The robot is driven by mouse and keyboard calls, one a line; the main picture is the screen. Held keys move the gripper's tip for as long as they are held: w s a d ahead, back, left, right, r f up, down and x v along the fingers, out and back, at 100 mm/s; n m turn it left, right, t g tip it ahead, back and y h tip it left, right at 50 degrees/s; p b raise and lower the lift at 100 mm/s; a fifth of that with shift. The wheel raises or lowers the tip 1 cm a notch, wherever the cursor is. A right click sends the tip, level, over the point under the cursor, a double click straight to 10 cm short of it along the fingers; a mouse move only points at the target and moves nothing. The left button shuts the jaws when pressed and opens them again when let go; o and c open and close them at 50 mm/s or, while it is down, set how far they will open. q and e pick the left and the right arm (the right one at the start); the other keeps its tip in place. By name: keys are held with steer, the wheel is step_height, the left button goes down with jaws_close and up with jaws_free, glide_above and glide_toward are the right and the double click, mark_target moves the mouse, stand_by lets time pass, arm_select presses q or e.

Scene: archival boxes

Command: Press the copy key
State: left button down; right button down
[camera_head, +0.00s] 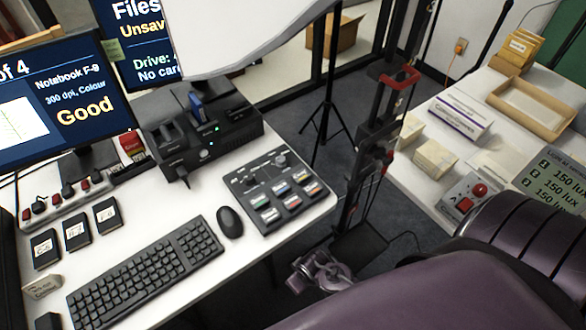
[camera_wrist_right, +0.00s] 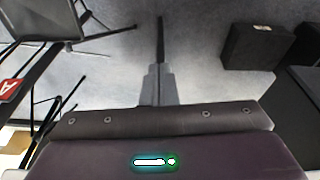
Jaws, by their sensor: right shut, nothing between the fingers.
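A black drive dock (camera_head: 225,125) with slots, a blue item in one slot, a small green light and a round pale button (camera_head: 205,154) stands at the back of the white desk. A dark key panel (camera_head: 242,187) with several coloured keys lies in front of it. No key label is readable, so I cannot tell which is the copy key. My right gripper (camera_head: 318,272) is off the desk's right edge, over the floor, apart from both devices. In the right wrist view its fingers (camera_wrist_right: 158,85) are together and empty. My left gripper is not in view.
A keyboard (camera_head: 146,275), a mouse (camera_head: 230,222) and several small black labelled drives (camera_head: 75,229) lie on the desk. Monitors (camera_head: 55,95) stand behind. A black stand (camera_head: 370,150) rises between the desk and a right-hand table with boxes (camera_head: 452,118) and a red button box (camera_head: 466,200).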

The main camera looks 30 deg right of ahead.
steer(key=w+r+n+t+b, duration=0.1)
steer(key=w+r, duration=0.2)
steer(key=r, duration=0.5)
steer(key=w+r+n+t, duration=0.1)
steer(key=w+r, duration=0.2)
steer(key=r, duration=0.5)
step_height(320, 180, up, 11)
steer(key=n+t+h+b, duration=0.1)
steer(key=n+t+h, duration=0.25)
steer(key=n, duration=1.55)
glide_above(301, 178)
steer(key=shift+d+f+t, duration=0.1)
steer(key=shift+t, duration=0.25)
steer(key=shift+f, duration=0.15)
step_height(301, 178, down, 9)
steer(key=b, duration=0.8)
steer(key=shift+r, duration=0.2)
steer(key=shift+f+b, duration=0.4)
steer(key=shift+b, duration=0.2)
